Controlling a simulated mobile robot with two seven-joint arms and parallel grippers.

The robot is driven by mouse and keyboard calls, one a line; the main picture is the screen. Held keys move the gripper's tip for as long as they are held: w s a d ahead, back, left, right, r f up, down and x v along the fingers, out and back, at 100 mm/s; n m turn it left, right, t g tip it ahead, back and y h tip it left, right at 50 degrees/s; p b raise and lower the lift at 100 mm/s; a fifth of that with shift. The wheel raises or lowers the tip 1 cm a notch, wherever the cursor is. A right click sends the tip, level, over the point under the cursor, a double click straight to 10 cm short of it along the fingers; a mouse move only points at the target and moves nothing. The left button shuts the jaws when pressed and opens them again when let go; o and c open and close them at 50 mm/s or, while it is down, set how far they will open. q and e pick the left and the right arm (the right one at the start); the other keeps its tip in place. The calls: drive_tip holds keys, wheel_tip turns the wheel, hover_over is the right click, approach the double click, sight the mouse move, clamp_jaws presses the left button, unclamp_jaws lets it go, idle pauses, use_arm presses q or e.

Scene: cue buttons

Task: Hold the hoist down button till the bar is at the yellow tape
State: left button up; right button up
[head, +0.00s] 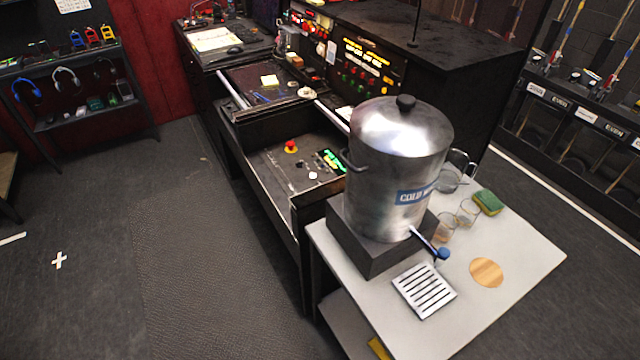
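The desk (250,130) stands in the middle, with a sunken control panel (275,172) near its closer end. On this panel are a red mushroom button on a yellow base (291,147), a green-lit display (333,161) and a small white round button (312,176). I cannot read which control is hoist down. I cannot make out the bar or the yellow tape. Neither of my grippers is in view.
A steel urn (400,165) on a dark block stands on a pale table (520,255), partly blocking the desk's right side. Glasses, a sponge (487,202) and a drip tray (424,290) are there. Carpet (190,260) left of the desk is clear. A headphone shelf (88,118) stands far left.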

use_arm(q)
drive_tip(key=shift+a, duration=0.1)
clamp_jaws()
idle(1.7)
